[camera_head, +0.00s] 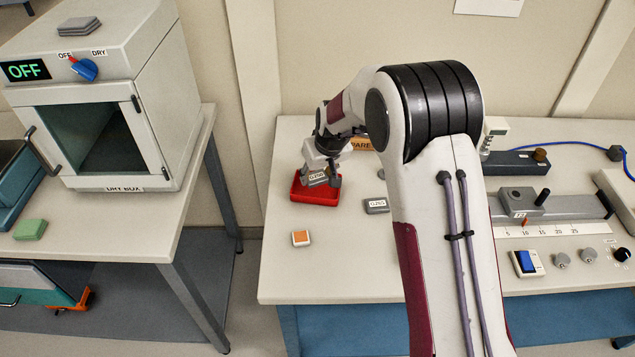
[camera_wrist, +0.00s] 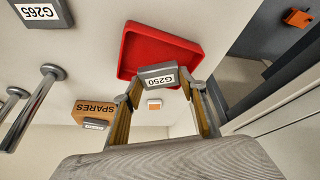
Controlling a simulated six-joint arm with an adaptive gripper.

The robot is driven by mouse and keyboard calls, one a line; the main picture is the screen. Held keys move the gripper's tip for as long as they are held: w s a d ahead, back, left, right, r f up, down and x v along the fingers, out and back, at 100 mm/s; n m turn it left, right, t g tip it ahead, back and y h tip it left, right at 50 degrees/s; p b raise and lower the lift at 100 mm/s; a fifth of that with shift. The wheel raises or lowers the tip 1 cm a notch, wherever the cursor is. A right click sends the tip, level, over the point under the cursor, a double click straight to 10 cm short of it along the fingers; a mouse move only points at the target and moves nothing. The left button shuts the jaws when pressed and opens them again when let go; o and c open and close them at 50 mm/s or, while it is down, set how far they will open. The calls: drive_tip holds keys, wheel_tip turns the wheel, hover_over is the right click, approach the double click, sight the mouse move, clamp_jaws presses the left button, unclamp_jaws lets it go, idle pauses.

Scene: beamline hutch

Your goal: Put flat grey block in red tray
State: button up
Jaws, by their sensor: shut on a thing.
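My gripper (camera_head: 322,168) is shut on a grey block labelled G250 (camera_head: 317,177), above the red tray (camera_head: 315,197) at the left of the bench. In the wrist view, the fingers (camera_wrist: 160,92) hold the G250 block (camera_wrist: 157,72) by its two ends. Behind it shows the red tray (camera_wrist: 160,46), whose visible floor is empty. I cannot tell whether the block touches the tray. A second grey block, labelled G265 (camera_head: 377,205), lies on the bench right of the tray; it also shows in the wrist view (camera_wrist: 42,12).
An orange-topped white block (camera_head: 300,238) lies in front of the tray. A SPARES holder (camera_head: 361,144) stands behind. Right are a scaled rail (camera_head: 545,207) and a blue switch (camera_head: 526,262). Left, across a gap, stands the dry box (camera_head: 110,110).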

sight(319, 180)
drive_tip(key=shift+f, duration=1.75)
drive_tip(key=shift+f, duration=0.15)
drive_tip(key=o, duration=1.2)
drive_tip(key=shift+c, duration=0.2)
drive_tip(key=shift+r, duration=0.2)
drive_tip(key=shift+s+d+r, duration=0.1)
drive_tip(key=shift+s+r, duration=0.15)
drive_tip(key=shift+r, duration=0.45)
drive_tip(key=v, duration=1)
drive_tip(key=shift+r, duration=0.2)
drive_tip(key=shift+s+r, duration=0.1)
drive_tip(key=shift+s, duration=0.05)
